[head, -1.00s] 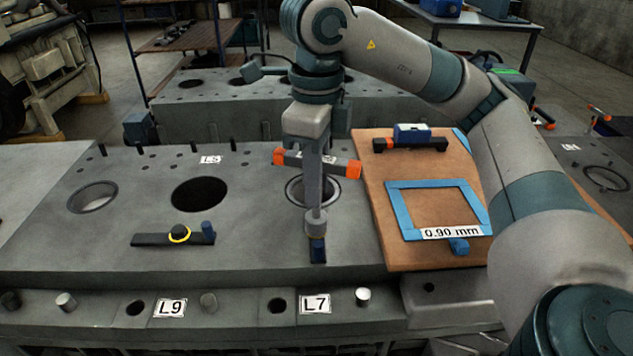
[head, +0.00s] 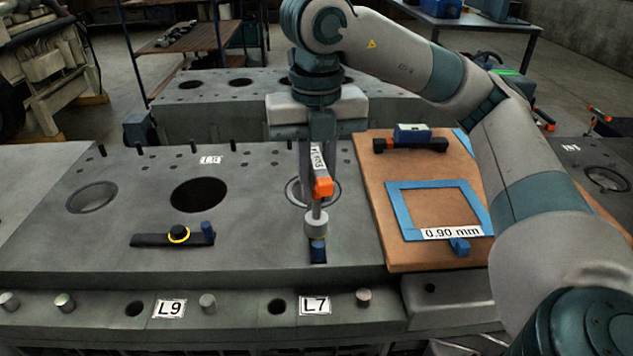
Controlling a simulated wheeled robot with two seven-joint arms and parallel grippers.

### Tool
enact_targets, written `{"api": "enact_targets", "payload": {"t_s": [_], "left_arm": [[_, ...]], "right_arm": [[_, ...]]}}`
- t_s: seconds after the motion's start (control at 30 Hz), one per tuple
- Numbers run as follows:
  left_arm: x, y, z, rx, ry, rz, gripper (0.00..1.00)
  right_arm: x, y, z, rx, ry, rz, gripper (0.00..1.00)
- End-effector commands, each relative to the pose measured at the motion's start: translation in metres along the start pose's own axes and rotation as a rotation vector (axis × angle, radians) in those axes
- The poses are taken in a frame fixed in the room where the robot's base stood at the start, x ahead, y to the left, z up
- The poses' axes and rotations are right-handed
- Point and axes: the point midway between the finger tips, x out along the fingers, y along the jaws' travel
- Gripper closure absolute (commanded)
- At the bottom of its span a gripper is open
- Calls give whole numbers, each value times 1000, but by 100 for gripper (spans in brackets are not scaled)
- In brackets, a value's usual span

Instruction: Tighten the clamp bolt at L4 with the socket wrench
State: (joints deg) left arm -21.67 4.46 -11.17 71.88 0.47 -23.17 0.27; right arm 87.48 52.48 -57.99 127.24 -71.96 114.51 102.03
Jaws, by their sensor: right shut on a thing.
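My right gripper (head: 317,150) points down over the engine block and is shut on the socket wrench (head: 316,222). The wrench has a grey shaft and socket, and a handle with an orange end (head: 323,187) that points toward me. The socket stands upright directly over a blue bolt (head: 318,246) on a short dark clamp, in front of a ringed bore. It appears to touch the bolt top; I cannot tell how far it is seated. I cannot read a label L4 in the view. My left gripper is not in view.
The grey block (head: 110,255) has another dark clamp bar (head: 155,240) with a yellow-ringed knob and blue bolt to the left. A brown board (head: 375,190) at right holds a blue frame marked 0.90 mm (head: 395,210).

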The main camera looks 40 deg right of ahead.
Motion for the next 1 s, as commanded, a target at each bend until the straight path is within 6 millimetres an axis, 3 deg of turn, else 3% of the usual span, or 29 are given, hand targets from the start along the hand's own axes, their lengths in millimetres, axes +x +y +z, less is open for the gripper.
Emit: {"api": "enact_targets", "payload": {"t_s": [0.7, 1.0], "left_arm": [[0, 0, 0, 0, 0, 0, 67], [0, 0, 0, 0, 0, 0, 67]], "right_arm": [[0, 0, 0, 773, 0, 2, 100], [1, 0, 0, 944, 1, 1, 100]]}}
